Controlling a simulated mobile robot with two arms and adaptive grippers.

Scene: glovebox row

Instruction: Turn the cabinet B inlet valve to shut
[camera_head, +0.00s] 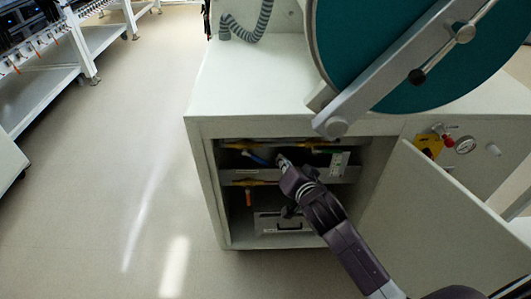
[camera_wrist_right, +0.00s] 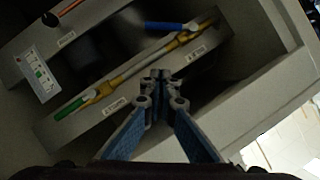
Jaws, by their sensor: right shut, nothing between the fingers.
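Inside an open cabinet are valves on yellow-ended pipes. A blue valve handle (camera_head: 256,158) and a green valve handle (camera_head: 327,151) sit on the upper pipe, left and right. An orange-red handle (camera_head: 248,197) hangs lower left. The wrist view shows the blue handle (camera_wrist_right: 170,26), green handle (camera_wrist_right: 72,108) and part of the red handle (camera_wrist_right: 70,6). The labels are too small to read, so I cannot tell which is cabinet B's inlet. My right gripper (camera_head: 281,159) is shut and empty, its tips (camera_wrist_right: 160,76) appearing between the blue and green handles. My left gripper is not in view.
The cabinet door (camera_head: 425,215) stands open on the right, beside my right arm. A large teal round door (camera_head: 390,45) with a metal bar is above the white top (camera_head: 245,85). Floor at left is clear.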

